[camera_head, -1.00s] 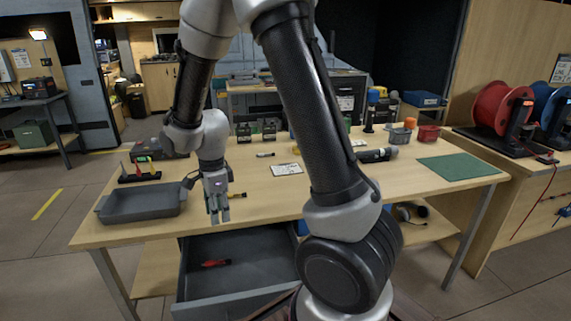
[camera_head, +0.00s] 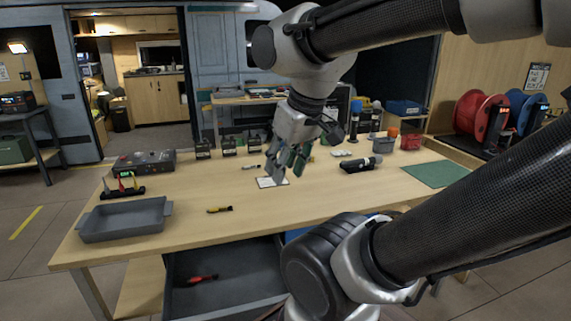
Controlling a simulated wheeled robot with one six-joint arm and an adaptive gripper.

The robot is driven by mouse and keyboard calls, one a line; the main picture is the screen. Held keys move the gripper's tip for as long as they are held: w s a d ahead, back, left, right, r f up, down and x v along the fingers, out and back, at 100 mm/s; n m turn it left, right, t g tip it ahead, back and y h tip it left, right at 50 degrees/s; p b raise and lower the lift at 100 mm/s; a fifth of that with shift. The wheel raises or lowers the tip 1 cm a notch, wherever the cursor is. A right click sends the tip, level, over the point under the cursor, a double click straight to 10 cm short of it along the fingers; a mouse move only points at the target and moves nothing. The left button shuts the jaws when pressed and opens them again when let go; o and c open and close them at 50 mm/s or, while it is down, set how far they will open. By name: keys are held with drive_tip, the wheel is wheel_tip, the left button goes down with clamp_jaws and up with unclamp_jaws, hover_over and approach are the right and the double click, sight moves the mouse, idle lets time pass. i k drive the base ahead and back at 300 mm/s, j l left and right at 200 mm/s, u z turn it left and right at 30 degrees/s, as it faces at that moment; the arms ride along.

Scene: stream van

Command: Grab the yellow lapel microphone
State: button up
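A small yellow item with a dark end (camera_head: 220,209) lies on the table between the grey tray and my gripper; it is too small to tell if it is a lapel microphone. A black rack (camera_head: 124,193) at the table's left holds a few slim upright coloured items, one of them yellowish; their kind is also unclear. My gripper (camera_head: 289,162) hangs above the middle of the table, near a white card (camera_head: 272,182), fingers pointing down. Its fingers look apart, with nothing seen between them. It is well to the right of both the yellow item and the rack.
A grey tray (camera_head: 124,220) stands at the table's front left, with a dark console (camera_head: 144,162) behind. An open drawer (camera_head: 226,283) below holds a red item (camera_head: 203,279). A black handheld microphone (camera_head: 361,164) and green mat (camera_head: 436,174) lie right. The table's front middle is clear.

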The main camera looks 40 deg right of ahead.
sight(215, 209)
drive_tip(key=k+j, duration=0.15)
drive_tip(key=j, duration=0.15)
drive_tip(key=k+j+z, duration=0.15)
drive_tip(key=j, duration=0.15)
drive_tip(key=j+z, duration=0.25)
drive_tip(key=j, duration=0.95)
drive_tip(key=i+j+z, duration=0.25)
drive_tip(key=i+j, duration=0.45)
drive_tip(key=j, duration=0.15)
